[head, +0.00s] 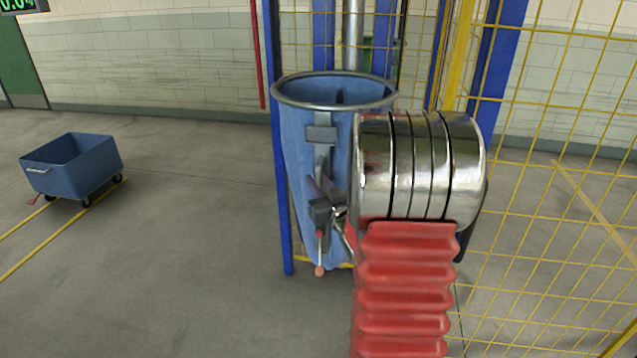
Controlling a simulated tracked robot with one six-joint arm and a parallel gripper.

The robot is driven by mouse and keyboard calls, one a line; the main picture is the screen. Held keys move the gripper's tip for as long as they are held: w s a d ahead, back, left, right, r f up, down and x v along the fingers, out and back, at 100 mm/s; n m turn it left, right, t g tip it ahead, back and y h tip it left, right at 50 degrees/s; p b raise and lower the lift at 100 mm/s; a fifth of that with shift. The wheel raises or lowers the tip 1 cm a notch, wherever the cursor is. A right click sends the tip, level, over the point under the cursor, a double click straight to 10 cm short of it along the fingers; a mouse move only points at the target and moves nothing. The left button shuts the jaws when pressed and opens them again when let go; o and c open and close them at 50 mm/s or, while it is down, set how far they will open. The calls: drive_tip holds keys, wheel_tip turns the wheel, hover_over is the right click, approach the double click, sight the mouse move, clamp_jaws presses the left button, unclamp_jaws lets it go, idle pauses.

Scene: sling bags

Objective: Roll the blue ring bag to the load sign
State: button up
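The blue ring bag (300,160) hangs upright in the middle of the head view, with its round metal ring at the top and a grey strap and buckle down its front. My red and silver arm stands in front of it and covers its right side. My gripper (338,214) is mostly hidden by the silver end of my arm. Dark clamp parts and a red-tipped lever show there against the bag, and I cannot tell whether fingers touch or grip it. No load sign is clearly readable. A dark display with green digits (18,5) is cut off at the top left.
A blue wheeled cart (75,165) stands at the left by yellow floor lines. Blue posts (279,190) and yellow mesh fencing (560,200) stand around the bag and to the right. The grey floor between cart and bag is clear.

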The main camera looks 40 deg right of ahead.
clamp_jaws()
drive_tip(key=shift+w, duration=0.1)
idle(0.3)
